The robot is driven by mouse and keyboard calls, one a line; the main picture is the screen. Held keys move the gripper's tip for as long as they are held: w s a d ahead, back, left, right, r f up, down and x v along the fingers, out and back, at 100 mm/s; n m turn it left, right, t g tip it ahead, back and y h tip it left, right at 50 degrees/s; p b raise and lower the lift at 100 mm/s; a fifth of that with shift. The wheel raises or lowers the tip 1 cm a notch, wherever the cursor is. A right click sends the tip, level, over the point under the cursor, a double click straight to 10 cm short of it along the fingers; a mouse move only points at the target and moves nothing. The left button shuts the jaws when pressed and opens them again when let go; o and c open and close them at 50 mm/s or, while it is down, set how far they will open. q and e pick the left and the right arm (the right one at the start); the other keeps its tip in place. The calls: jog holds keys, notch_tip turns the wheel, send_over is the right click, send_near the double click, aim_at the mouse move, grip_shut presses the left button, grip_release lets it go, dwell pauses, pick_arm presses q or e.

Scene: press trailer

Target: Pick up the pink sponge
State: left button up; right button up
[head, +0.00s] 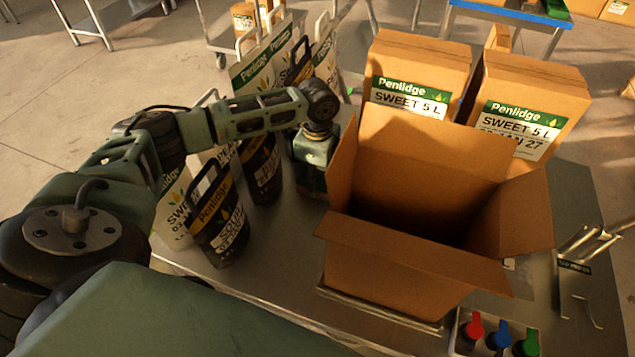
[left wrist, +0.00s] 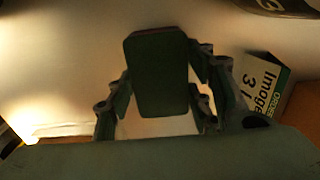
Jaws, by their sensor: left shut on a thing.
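My left gripper (head: 314,180) points down beside the left wall of the open carton, its fingers hard to make out in the head view. In the left wrist view, my left gripper (left wrist: 162,98) is shut on a rounded rectangular block, the sponge (left wrist: 158,75). The face towards the camera is dark green, with a thin reddish edge along its top. The rest of the sponge is hidden, and it does not show clearly in the head view. Whether it touches the pale surface below is unclear. My right gripper is not in view.
An open, dark-inside carton (head: 380,262) stands right of my left gripper on the metal table (head: 270,262). Dark and white pouches (head: 217,215) stand to its left. Closed cartons (head: 530,95) stand behind.

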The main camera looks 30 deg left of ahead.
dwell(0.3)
pick_arm(q)
notch_tip(320, 180, up, 19)
jog(key=b, duration=0.4)
notch_tip(320, 180, up, 9)
jog(key=p, duration=0.3)
send_over(318, 179)
jog(key=shift+a, duration=0.1)
jog(key=shift+o, duration=1.2)
jog(key=shift+f, duration=0.1)
jog(key=c, duration=0.5)
